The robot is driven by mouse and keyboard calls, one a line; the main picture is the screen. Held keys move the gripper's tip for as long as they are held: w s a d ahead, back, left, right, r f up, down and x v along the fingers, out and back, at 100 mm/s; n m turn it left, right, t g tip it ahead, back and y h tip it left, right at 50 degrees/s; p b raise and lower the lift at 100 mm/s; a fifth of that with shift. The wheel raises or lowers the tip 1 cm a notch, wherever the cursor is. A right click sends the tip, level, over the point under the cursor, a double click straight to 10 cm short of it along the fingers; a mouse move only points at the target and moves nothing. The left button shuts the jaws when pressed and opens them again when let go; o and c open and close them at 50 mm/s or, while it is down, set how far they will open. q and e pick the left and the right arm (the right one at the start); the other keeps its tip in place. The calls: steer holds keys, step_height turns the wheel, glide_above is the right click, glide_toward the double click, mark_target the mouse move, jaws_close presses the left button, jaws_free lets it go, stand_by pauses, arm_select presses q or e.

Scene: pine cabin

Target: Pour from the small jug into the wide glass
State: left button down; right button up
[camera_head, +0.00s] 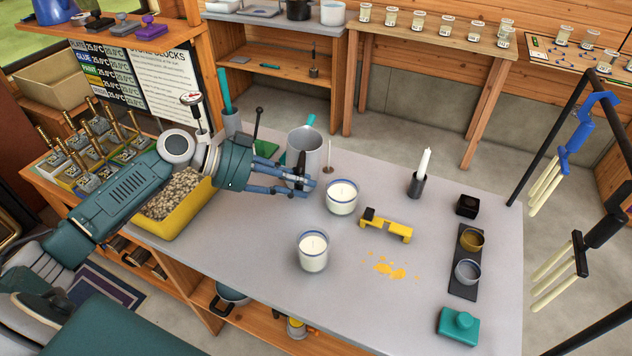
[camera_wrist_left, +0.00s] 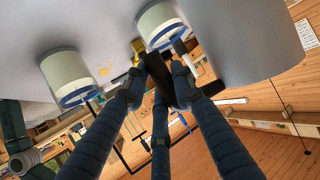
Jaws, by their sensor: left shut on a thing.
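The jug is a plain grey cylinder (camera_head: 304,142) standing about upright near the table's far edge. My left gripper (camera_head: 304,186) is shut on its dark handle, which faces the front; the fingers partly hide it. The left wrist view shows the grey jug wall (camera_wrist_left: 245,45) close up and the black handle (camera_wrist_left: 157,84) between the fingers. I cannot tell whether its base touches the table. Two blue-rimmed glasses with whitish contents stand apart from it: a slightly wider one (camera_head: 342,198) right of the gripper, and another (camera_head: 312,252) nearer the front. My right gripper is out of view.
A yellow bin of pebble-like bits (camera_head: 165,225) stands under my left arm. A yellow bracket (camera_head: 386,226), orange spills (camera_head: 390,268), a candle in a dark holder (camera_head: 417,184) and a dark tray (camera_head: 465,286) lie to the right. A rack with hanging candles stands beyond the right edge.

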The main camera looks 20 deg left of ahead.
arm_select(q)
steer(key=shift+w+a+r, duration=0.1)
steer(key=shift+w+r, duration=0.05)
steer(key=shift+w, duration=0.1)
steer(key=shift+s+a, duration=0.1)
